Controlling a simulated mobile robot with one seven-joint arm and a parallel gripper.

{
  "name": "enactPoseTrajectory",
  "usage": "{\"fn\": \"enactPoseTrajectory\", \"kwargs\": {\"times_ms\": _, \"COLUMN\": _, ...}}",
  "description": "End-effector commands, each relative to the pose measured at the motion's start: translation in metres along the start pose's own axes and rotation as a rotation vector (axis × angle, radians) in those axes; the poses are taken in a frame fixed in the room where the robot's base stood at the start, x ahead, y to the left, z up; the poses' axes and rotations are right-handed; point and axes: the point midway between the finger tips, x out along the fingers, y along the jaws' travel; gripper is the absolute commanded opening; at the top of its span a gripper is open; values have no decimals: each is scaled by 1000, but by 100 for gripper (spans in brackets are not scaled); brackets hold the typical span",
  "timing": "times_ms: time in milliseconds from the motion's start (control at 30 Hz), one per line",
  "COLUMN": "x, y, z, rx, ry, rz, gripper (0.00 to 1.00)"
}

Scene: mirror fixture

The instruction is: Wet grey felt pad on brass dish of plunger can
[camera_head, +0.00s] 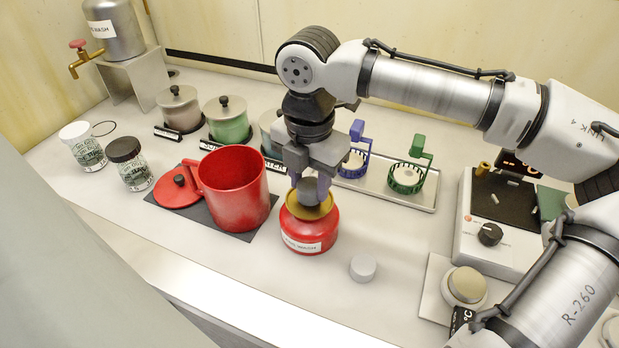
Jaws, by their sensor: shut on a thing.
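The plunger can (308,236) is a squat red can with a white label, standing upright on the bench. Its brass dish (312,211) is on top. My gripper (311,190) points straight down over the dish and is shut on a grey round piece, which looks like the grey felt pad (311,193). The pad is at the dish; whether it presses on the brass or sits just above it, I cannot tell. The fingers hide part of the pad and the rear of the dish.
A red pot (234,190) stands on a dark mat just left of the can. A light grey cylinder (363,268) stands to its right front. Blue and green baskets (406,178) sit on a tray behind. A hotplate (497,240) is at right.

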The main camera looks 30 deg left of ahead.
Motion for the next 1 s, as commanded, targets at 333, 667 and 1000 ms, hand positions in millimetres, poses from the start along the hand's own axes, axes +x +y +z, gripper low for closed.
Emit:
{"fn": "enactPoseTrajectory", "kwargs": {"times_ms": 333, "x": 0, "y": 0, "z": 0, "rx": 0, "ry": 0, "rz": 0, "gripper": 20}}
{"fn": "enactPoseTrajectory", "kwargs": {"times_ms": 667, "x": 4, "y": 0, "z": 0, "rx": -1, "ry": 1, "rz": 0, "gripper": 20}}
{"fn": "enactPoseTrajectory", "kwargs": {"times_ms": 1000, "x": 8, "y": 0, "z": 0, "rx": -1, "ry": 1, "rz": 0, "gripper": 20}}
